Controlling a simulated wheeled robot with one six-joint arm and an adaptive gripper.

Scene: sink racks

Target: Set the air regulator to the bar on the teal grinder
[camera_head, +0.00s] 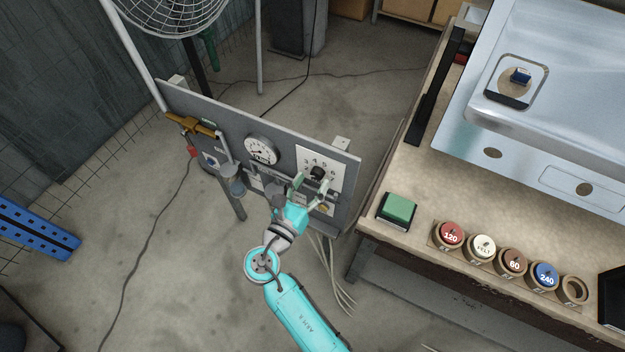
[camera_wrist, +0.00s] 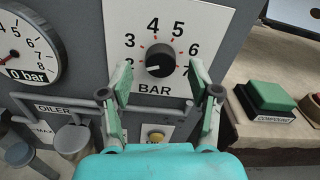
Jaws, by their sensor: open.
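The air regulator is a black round knob (camera_wrist: 160,60) on a white dial plate (camera_wrist: 185,20) marked BAR, with red ticks and the figures 3, 4, 5 and 6 readable. A pale mark on the knob lies at its lower left. The knob also shows in the head view (camera_head: 318,173). My gripper (camera_wrist: 161,76) is open, its two fingers on either side of the knob's lower part; I cannot tell whether they touch it. A pressure gauge (camera_wrist: 25,50) labelled 0 bar is left of the plate. I cannot make out a teal grinder.
The grey panel (camera_head: 290,135) stands on legs, with an orange tool (camera_head: 190,125) at its left. The bench at right holds a green compound block (camera_head: 397,208), several labelled discs (camera_head: 450,234) and a pale metal machine (camera_head: 560,90). Below the panel are loose cables (camera_head: 330,270).

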